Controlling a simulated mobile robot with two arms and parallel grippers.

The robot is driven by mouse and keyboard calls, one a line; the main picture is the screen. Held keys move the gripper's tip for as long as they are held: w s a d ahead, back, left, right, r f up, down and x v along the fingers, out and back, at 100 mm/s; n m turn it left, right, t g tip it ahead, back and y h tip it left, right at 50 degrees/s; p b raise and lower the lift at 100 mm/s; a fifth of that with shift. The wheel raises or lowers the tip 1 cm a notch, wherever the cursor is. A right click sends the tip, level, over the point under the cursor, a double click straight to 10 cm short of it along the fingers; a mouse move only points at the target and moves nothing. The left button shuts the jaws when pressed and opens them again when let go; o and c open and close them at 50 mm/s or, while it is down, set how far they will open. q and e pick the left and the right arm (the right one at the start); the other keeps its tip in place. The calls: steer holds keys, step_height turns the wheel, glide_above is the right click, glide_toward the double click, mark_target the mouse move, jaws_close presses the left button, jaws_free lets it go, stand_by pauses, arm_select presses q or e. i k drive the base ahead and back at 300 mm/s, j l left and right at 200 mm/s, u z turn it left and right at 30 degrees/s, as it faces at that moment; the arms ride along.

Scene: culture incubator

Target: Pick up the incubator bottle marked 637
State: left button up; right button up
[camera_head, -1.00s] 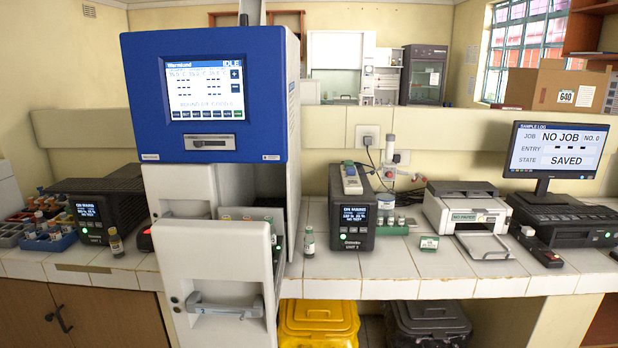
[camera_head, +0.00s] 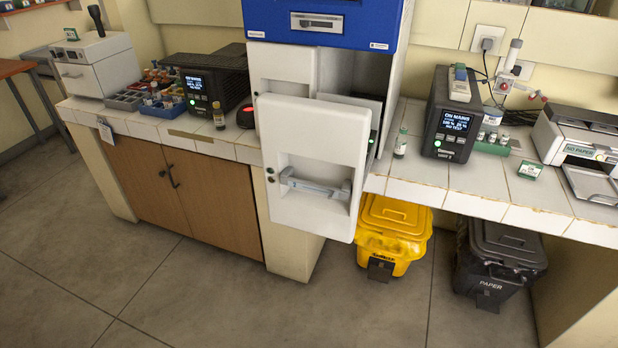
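A small bottle with a green cap (camera_head: 401,144) stands on the counter just right of the incubator. A brown bottle (camera_head: 218,117) stands on the counter to its left. No number 637 is readable on any bottle. Neither of my grippers is in view.
A yellow bin (camera_head: 395,228) and a dark paper bin (camera_head: 500,258) stand under the counter. A rack of small bottles (camera_head: 492,140), a printer (camera_head: 580,140) and a blue tray of bottles (camera_head: 160,105) are on the counter. The floor (camera_head: 200,295) in front is clear.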

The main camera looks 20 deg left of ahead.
mark_target(167, 100)
steer(key=i+j+u, duration=0.45)
steer(key=i+j, duration=0.5)
steer(key=j, duration=0.55)
steer(key=i+j+u, duration=0.5)
steer(key=i+j, duration=0.65)
